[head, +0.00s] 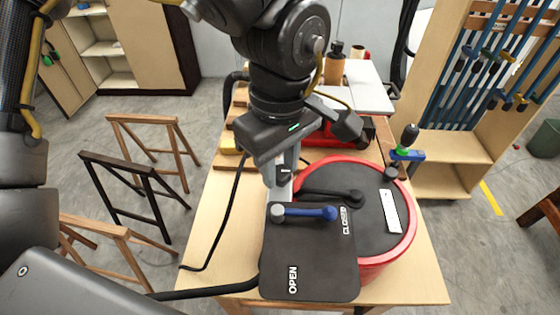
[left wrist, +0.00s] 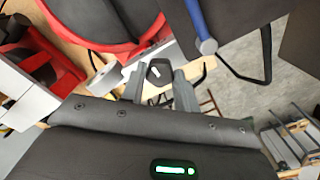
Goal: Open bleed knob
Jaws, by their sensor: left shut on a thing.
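A black panel (head: 310,270) marked OPEN at its near end and CLOSED at its right side lies on the table. A lever with a blue grip (head: 310,212) and a grey round end lies across it, pointing right toward CLOSED; the blue lever also shows in the left wrist view (left wrist: 196,20). My left gripper (head: 281,184) points down at the panel's far left edge, just beyond the lever's grey end. In the left wrist view its fingers close on a small dark piece (left wrist: 158,73) with a white mark, perhaps the bleed knob. My right gripper is not in view.
A red round vessel (head: 374,262) with a black lid stands right of the panel. A blue-and-green clamp (head: 407,154) sits at its far right. A black hose (head: 205,289) runs left from the panel. Wooden trestles (head: 150,140) stand left; a clamp rack (head: 490,70) stands right.

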